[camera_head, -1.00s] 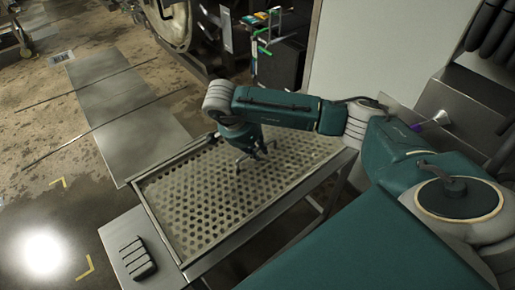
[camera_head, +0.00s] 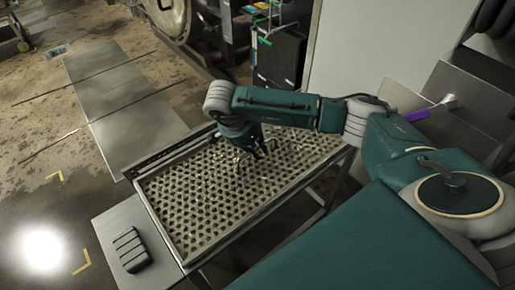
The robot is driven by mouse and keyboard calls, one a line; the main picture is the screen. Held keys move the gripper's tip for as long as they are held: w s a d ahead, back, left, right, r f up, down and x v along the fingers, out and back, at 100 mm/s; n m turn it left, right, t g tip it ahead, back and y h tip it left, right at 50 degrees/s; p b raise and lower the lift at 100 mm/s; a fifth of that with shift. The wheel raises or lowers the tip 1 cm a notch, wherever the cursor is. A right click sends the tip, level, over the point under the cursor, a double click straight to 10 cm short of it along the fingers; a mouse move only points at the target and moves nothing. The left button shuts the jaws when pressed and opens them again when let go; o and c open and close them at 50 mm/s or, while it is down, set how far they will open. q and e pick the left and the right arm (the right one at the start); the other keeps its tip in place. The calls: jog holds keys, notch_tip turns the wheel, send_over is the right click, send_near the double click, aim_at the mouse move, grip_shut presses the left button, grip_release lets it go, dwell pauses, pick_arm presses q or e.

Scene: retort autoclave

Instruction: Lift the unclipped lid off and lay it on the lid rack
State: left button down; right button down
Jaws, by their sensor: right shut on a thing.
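A perforated grey metal lid (camera_head: 205,205) lies level with a shallow metal frame on legs (camera_head: 163,240) in the middle of the head view. My right gripper (camera_head: 250,158) points down at the far part of the lid. It is shut on the lid's thin handle, partly hidden by its fingers and my arm. I cannot tell whether the lid touches the frame or hangs just above it. My left gripper is out of view. I cannot make out a separate lid rack.
A dark ribbed block (camera_head: 131,250) sits on a small metal shelf (camera_head: 105,222) at the frame's left. A black cabinet (camera_head: 280,57) stands behind. A purple-handled tool (camera_head: 417,115) is at the right. Floor at left is open, with flat metal plates (camera_head: 115,100).

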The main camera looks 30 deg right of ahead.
jog(key=shift+f+b, duration=0.2)
jog(key=shift+b, duration=0.1)
dwell(0.7)
jog(key=c, duration=1.6)
grip_release()
jog(key=shift+s+f, duration=0.15)
jog(key=shift+f, duration=0.05)
jog(key=v, duration=1.2)
jog(key=shift+r, duration=0.2)
